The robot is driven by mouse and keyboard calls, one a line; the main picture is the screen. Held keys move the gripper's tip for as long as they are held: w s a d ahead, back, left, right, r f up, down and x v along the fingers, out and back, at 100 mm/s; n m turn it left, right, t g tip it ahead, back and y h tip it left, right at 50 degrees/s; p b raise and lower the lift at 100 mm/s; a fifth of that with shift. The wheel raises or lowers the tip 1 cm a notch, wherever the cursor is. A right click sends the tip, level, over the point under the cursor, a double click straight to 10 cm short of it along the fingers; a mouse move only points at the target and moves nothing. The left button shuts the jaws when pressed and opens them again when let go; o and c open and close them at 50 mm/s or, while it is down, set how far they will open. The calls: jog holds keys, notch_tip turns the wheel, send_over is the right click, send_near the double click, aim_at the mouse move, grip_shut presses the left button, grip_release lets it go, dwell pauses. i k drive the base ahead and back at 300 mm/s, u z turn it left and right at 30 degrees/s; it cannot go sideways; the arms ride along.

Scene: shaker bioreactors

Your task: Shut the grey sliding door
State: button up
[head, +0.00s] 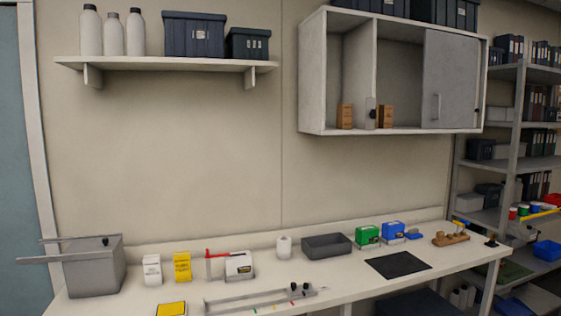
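The grey sliding door (455,75) is in the white wall cabinet (312,75) at the upper right of the head view. It covers the right end of the cabinet front. Its upright handle (436,107) is near the door's left edge. The cabinet front left of the door is open, with a vertical divider (360,65) inside. Two small brown boxes (345,116) (386,117) stand on the cabinet floor, with a pale upright piece (370,112) with a dark knob between them. My gripper is not in view.
Dark bins (368,5) sit on top of the cabinet. The white bench (345,285) below holds a grey bin (92,275), small boxes, a dark tray (326,246) and a black mat (398,264). A loaded rack (515,140) stands right. The wall left of the cabinet is bare below the shelf.

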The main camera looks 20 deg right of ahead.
aim_at(450, 70)
jog(key=z, duration=0.75)
jog(key=i, duration=0.55)
jog(key=z, duration=0.4)
